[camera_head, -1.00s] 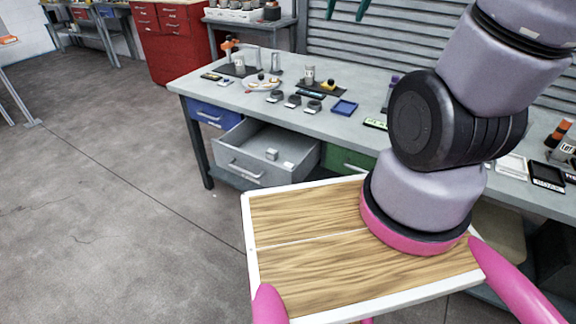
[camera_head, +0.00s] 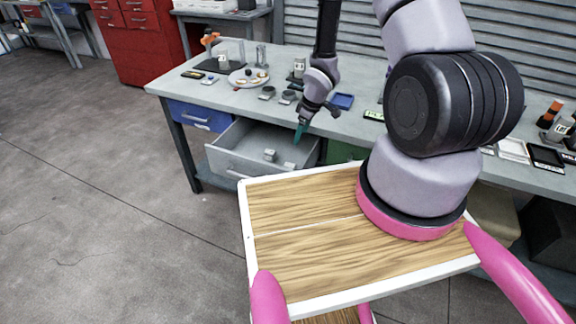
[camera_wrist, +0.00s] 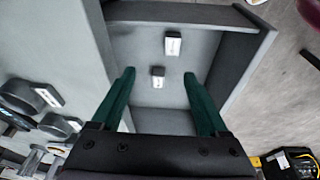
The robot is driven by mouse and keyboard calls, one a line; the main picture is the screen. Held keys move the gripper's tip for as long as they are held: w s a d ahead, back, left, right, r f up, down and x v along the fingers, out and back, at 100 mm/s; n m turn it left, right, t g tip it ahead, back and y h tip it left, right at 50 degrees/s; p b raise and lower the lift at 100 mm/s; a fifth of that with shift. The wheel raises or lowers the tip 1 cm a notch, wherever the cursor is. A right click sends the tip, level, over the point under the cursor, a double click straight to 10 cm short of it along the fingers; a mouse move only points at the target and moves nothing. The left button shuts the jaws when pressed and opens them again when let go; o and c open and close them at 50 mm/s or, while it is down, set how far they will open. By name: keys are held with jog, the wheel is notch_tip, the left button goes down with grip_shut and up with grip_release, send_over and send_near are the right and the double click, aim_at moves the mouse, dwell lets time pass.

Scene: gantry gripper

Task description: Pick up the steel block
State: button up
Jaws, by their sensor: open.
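Two small grey pieces lie on the floor of the open grey drawer (camera_head: 225,161). One, nearer the middle, is a block with a pale top (camera_head: 269,155); the other (camera_head: 289,166) lies to its right, looks flatter and is partly hard to make out. I cannot tell for sure which is the steel block. In the wrist view both show with pale labels, one piece (camera_wrist: 157,77) in line between my fingertips and one (camera_wrist: 172,43) farther up. My gripper (camera_head: 318,122) has green fingers, is open and empty, and hangs above the drawer's back right part.
The grey workbench (camera_head: 155,85) carries a plate (camera_head: 248,77), a blue tray (camera_head: 343,101) and several small items close behind my gripper. The drawer walls (camera_wrist: 235,70) surround the pieces. A blue drawer (camera_head: 200,117) beside it is shut.

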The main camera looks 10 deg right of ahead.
send_near(290, 165)
jog(key=f, duration=0.3)
jog(key=shift+w+a+f+n+g+y, duration=0.1)
jog(key=shift+w+f+n+g+y, duration=0.2)
jog(key=shift+n, duration=0.1)
jog(key=x, duration=0.5)
jog(key=shift+w+a+f, duration=0.1)
jog(key=shift+w+f, duration=0.15)
grip_shut()
